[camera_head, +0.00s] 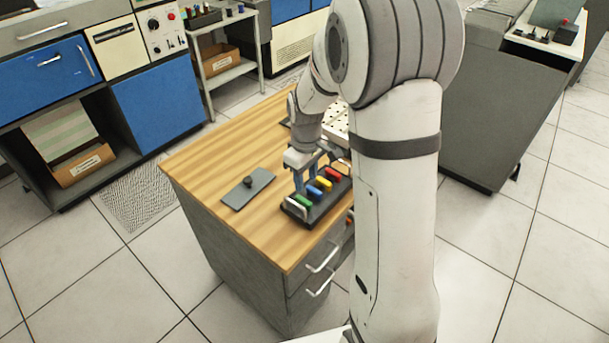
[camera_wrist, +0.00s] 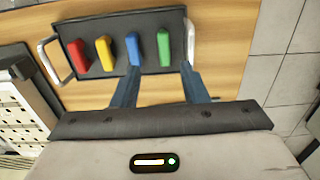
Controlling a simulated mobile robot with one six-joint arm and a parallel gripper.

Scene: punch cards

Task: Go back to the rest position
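My gripper (camera_head: 308,176) is over the wooden desktop, just beside and above a dark rack (camera_head: 292,209). In the wrist view my gripper (camera_wrist: 159,68) has its two blue-grey fingers spread apart, with nothing held between them. The rack (camera_wrist: 90,27) has a white handle at each end and carries a row of coloured pieces: red (camera_wrist: 78,56), yellow (camera_wrist: 105,53), blue (camera_wrist: 133,49) and green (camera_wrist: 163,47). The fingertips appear near the blue and green pieces. I cannot tell whether they touch the rack.
A dark plate with a knob (camera_head: 242,195) lies left of the rack on the wooden desktop (camera_head: 215,160). A white perforated panel (camera_wrist: 14,125) is beside the rack. Blue cabinets (camera_head: 160,103) stand behind at left, and a grey cabinet (camera_head: 490,120) at right. Tiled floor lies between.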

